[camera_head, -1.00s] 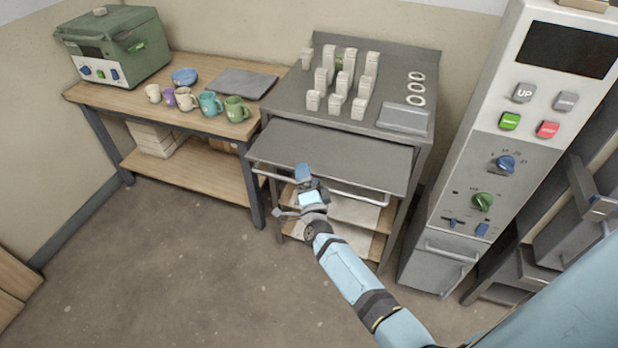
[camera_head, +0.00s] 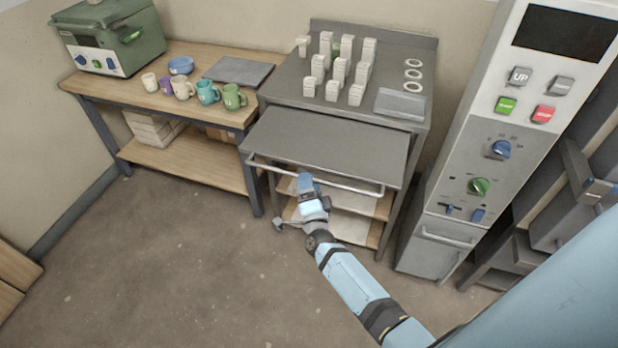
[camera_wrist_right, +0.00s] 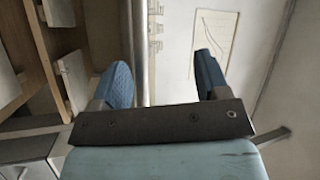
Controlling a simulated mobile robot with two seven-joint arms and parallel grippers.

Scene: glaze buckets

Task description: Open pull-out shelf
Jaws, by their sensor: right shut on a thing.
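The pull-out shelf (camera_head: 325,146) is a flat grey panel under the top of the metal table, and it stands out in front of the table's frame. A thin pale handle bar (camera_head: 352,187) runs along its front edge. My right gripper (camera_head: 305,182) is at the left half of this bar, shut on it. In the right wrist view, the bar (camera_wrist_right: 140,50) runs between the two blue fingers, close to the left one; the fingers stand apart in the picture. My left gripper is not in view.
The metal table (camera_head: 290,80) bears several white test tiles (camera_head: 340,70) and a grey tray (camera_head: 403,104). A wooden table (camera_head: 185,98) with several mugs stands left. A control cabinet (camera_head: 450,180) stands right. The floor (camera_head: 180,260) in front is clear.

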